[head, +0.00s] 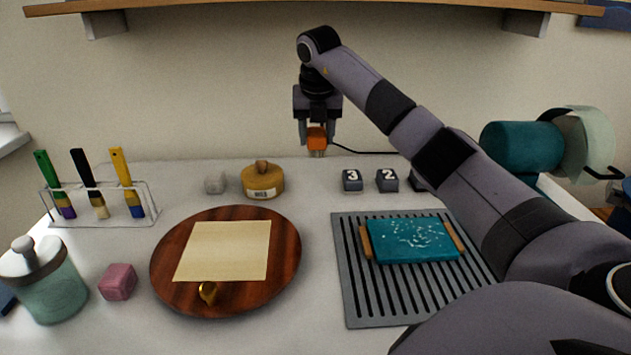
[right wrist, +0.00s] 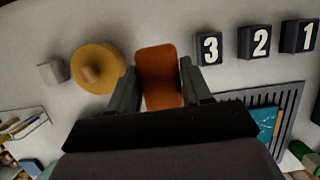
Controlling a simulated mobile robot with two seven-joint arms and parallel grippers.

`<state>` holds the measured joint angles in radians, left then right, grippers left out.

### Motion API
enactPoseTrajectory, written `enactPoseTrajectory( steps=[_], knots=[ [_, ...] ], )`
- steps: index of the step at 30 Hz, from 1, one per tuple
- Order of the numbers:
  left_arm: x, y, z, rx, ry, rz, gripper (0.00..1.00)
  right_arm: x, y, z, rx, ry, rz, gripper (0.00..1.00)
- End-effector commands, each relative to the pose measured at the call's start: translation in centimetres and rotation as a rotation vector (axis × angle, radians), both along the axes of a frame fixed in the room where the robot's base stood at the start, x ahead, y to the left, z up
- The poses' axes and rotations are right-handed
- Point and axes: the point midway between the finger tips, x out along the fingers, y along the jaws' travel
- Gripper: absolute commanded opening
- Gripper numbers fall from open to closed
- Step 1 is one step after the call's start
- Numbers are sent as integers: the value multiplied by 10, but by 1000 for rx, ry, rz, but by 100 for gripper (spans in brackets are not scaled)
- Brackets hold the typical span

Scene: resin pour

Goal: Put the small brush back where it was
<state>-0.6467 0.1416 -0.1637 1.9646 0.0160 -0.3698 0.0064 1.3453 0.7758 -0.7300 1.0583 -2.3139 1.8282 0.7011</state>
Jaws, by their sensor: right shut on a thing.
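My right gripper (head: 317,131) points down above the back of the table, shut on a small orange brush (head: 317,139). The brush has an orange body and a short tan lower end, and hangs clear of the table. In the right wrist view the orange body (right wrist: 159,76) sits between the two dark fingers (right wrist: 156,92); its lower end is hidden there. A wire rack (head: 98,222) at the left holds a green brush (head: 49,178), a black brush (head: 84,172) and a yellow brush (head: 124,174). My left gripper is not in view.
A yellow round container (head: 263,182) and a grey cube (head: 215,182) stand left of the gripper; number blocks 3 (head: 352,180) and 2 (head: 387,180) stand right. A round wooden board (head: 168,282) and a grooved grey mat (head: 350,285) lie in front. A shelf (head: 330,5) hangs above.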

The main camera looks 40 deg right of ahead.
Motion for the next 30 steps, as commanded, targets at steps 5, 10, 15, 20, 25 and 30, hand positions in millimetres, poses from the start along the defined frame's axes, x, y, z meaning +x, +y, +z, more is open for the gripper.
enactPoseTrajectory(
  steps=[5, 10, 15, 20, 25, 30],
  knots=[
    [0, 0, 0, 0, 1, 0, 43, 0, 0, -2, 0, 0, 0, 24],
    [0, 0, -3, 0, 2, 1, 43, -1, 0, -28, -1, 5, 1, 24],
    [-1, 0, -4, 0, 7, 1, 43, -1, 0, -55, 0, 3, -1, 24],
    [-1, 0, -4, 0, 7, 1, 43, 0, 0, -67, 0, 1, 0, 24],
    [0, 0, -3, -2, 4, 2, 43, -1, 0, -89, 0, 3, 0, 24],
    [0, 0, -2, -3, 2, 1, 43, 0, 0, -101, -1, -1, 1, 24]
  ],
)
